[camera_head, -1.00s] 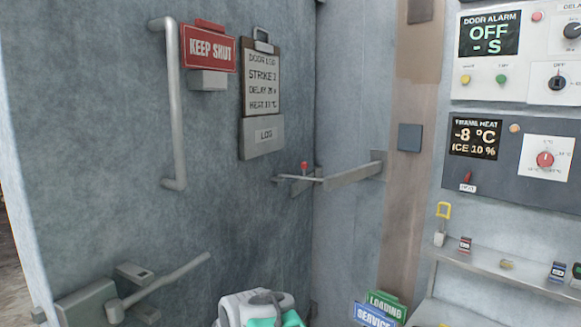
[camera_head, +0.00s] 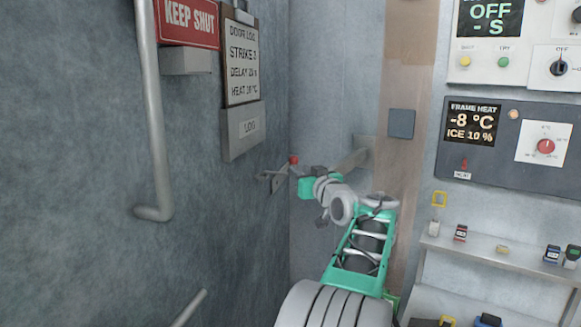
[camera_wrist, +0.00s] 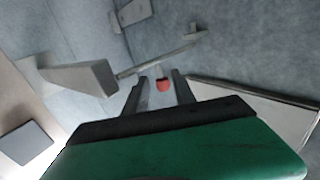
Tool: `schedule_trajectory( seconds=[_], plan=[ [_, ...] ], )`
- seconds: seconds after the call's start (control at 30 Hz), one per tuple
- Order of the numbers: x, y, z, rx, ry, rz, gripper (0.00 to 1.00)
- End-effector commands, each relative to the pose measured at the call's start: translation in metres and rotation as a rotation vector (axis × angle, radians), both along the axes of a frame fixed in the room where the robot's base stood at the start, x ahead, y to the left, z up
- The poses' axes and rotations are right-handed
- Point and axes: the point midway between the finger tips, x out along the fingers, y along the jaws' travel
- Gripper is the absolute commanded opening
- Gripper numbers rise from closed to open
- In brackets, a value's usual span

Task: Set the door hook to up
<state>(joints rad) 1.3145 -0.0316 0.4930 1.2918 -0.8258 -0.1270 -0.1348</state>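The door hook's red knob (camera_head: 293,160) shows at the door's edge, just above my gripper in the head view. In the wrist view, the knob (camera_wrist: 162,84) appears between the two fingers. The thin hook bar (camera_wrist: 150,64) runs from a thick bracket arm (camera_wrist: 82,77) across toward the door. My gripper (camera_wrist: 157,84) is open, with a clear gap on both sides of the knob. I cannot tell whether the fingertips reach around the knob or stop short of it. In the head view my gripper (camera_head: 288,172) hides much of the bar.
The door has a tall vertical handle (camera_head: 155,130), a red sign (camera_head: 188,22) and a log board (camera_head: 241,75). A grey square plate (camera_head: 401,123) is on the frame. Control panels (camera_head: 512,140) and a shelf (camera_head: 490,249) with small items stand at the right.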

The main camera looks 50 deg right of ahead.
Motion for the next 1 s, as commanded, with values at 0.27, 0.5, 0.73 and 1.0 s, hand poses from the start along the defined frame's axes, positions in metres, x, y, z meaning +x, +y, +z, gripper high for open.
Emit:
schedule_trajectory(
  seconds=[0.27,0.5,0.73,1.0],
  plan=[
    [0.041,-0.021,0.001,0.003,0.001,0.002,0.32],
    [0.044,-0.023,0.000,0.002,0.001,0.000,0.32],
    [0.044,-0.023,0.000,0.002,0.001,0.000,0.17],
    [0.044,-0.023,0.000,0.001,0.002,0.001,0.00]
  ],
)
